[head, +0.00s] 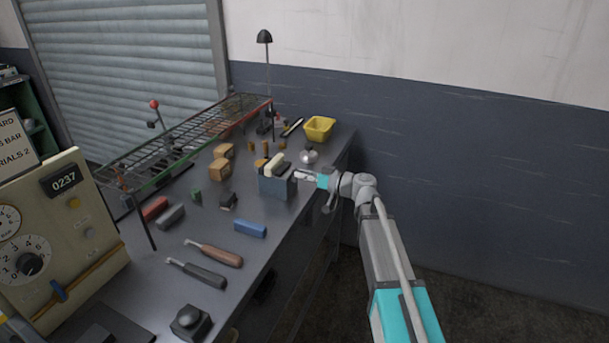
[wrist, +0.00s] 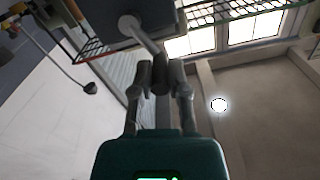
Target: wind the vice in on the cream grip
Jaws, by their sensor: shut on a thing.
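The grey vice (head: 277,185) stands near the bench's right edge in the head view. The cream grip (head: 273,164) sits upright between its jaws at the top; I cannot tell whether both jaws touch it. In the wrist view the vice's dark body (wrist: 103,20) shows at the top, with a round hub and a crank arm (wrist: 143,37) reaching down to my gripper (wrist: 160,80). My gripper is shut on the dark handle at the end of the crank. In the head view my gripper (head: 304,176) is at the vice's right side. The cream grip is hidden in the wrist view.
A wire rack (head: 190,135) stands over the back of the bench. A yellow bin (head: 318,128), wooden blocks (head: 220,169) and a blue grip (head: 250,229) lie around the vice. Two long-handled tools (head: 215,253) lie in front. The floor right of the bench is clear.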

